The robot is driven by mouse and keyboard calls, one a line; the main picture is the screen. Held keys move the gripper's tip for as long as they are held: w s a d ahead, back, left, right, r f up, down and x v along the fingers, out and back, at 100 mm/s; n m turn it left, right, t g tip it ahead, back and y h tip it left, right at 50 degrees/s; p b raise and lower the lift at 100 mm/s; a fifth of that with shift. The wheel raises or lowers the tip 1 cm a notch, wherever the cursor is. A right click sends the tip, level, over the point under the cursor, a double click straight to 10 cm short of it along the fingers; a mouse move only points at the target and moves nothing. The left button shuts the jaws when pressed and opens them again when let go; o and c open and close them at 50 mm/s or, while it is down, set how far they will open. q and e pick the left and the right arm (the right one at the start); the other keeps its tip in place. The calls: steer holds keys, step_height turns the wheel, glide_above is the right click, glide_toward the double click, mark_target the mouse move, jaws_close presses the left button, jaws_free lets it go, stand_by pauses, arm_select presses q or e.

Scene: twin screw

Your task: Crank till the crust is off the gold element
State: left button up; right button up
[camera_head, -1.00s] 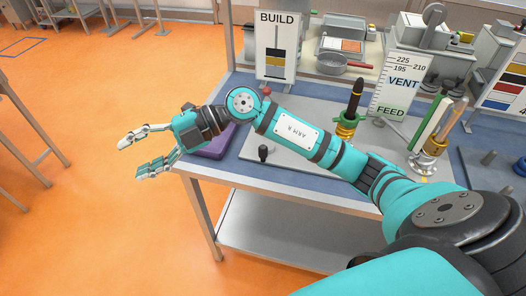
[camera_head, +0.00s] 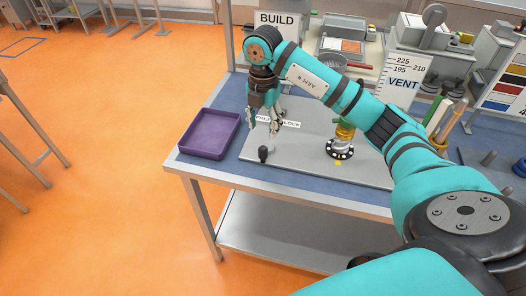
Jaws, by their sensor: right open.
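My right gripper (camera_head: 263,127) points down over the left part of a grey plate (camera_head: 310,168) on the bench. It is open and empty, and it is apart from a small black knob (camera_head: 263,154) that stands just below it in the picture. A gold element (camera_head: 345,132) stands upright on a black-and-white ring base (camera_head: 340,150) at the plate's middle. My left gripper is out of view.
A purple tray (camera_head: 209,134) sits at the bench's left end. A label reading LOCK (camera_head: 290,124) is partly hidden by the gripper. The BUILD sign (camera_head: 277,20) and the VENT card (camera_head: 403,80) stand behind. The blue front strip of the bench is clear.

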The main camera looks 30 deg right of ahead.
mark_target(264, 147)
step_height(264, 147, down, 11)
steer(key=shift+f+p, duration=0.15)
steer(key=shift+p, duration=1)
steer(key=shift+c, duration=0.4)
jaws_close()
steer(key=shift+s, duration=0.1)
